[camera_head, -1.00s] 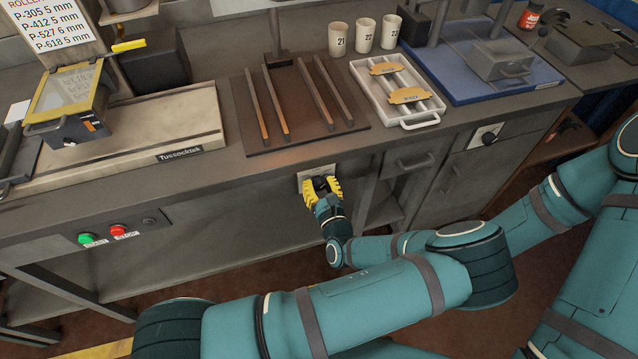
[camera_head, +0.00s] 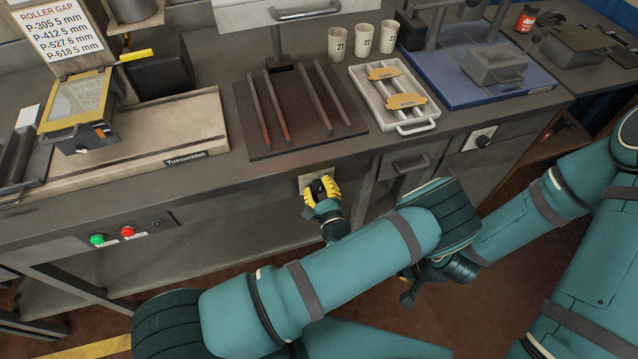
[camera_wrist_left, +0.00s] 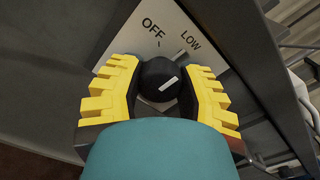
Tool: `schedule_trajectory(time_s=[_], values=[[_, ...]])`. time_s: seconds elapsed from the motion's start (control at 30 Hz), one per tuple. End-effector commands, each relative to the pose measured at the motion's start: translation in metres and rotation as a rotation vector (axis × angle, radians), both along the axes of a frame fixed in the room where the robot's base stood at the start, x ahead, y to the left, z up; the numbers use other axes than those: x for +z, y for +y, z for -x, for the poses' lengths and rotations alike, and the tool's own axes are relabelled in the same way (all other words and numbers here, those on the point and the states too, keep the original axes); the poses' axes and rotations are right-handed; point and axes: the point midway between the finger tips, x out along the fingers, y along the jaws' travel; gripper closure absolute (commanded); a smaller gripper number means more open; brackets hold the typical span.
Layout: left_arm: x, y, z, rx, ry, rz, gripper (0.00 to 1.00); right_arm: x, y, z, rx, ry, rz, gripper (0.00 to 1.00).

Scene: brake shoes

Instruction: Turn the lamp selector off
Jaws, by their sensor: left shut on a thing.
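The lamp selector is a black knob (camera_wrist_left: 159,80) with a white pointer line on a pale plate (camera_wrist_left: 135,47) marked OFF and LOW. In the head view its plate (camera_head: 304,183) sits on the bench front, below the brown tray. In the left wrist view the pointer slants up and right, to the LOW side rather than toward OFF. My left gripper (camera_head: 321,188) has yellow toothed fingers, one on each side of the knob, and is shut on it. My right gripper (camera_head: 408,292) shows partly below my left arm; its fingers are unclear.
A brown tray (camera_head: 349,143) with several rods lies above the selector. A white tray (camera_head: 428,121) and cups (camera_head: 363,40) stand right of it. Another selector (camera_head: 482,139) is farther right. Green (camera_head: 97,240) and red (camera_head: 127,232) buttons are at left.

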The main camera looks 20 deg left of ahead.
Motion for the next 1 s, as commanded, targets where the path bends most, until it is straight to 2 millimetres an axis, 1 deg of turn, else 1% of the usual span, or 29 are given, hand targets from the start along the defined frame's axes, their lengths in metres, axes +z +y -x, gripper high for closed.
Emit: schedule_trajectory(time_s=[0.23,0.6,0.8,1.0], values=[[0.002,0.001,-0.001,0.003,-0.134,0.194,1.00,0.008,0.000,0.002,0.001,0.004,0.000,1.00],[0.002,0.001,-0.001,0.002,-0.322,0.468,1.00,0.013,0.000,0.001,0.000,0.002,0.000,1.00],[0.002,0.001,-0.001,0.000,-0.397,0.580,1.00,0.014,0.000,0.000,-0.002,0.002,0.000,1.00],[0.001,0.001,-0.001,0.001,-0.446,0.651,1.00,0.014,0.000,0.000,-0.002,0.001,0.000,1.00]])
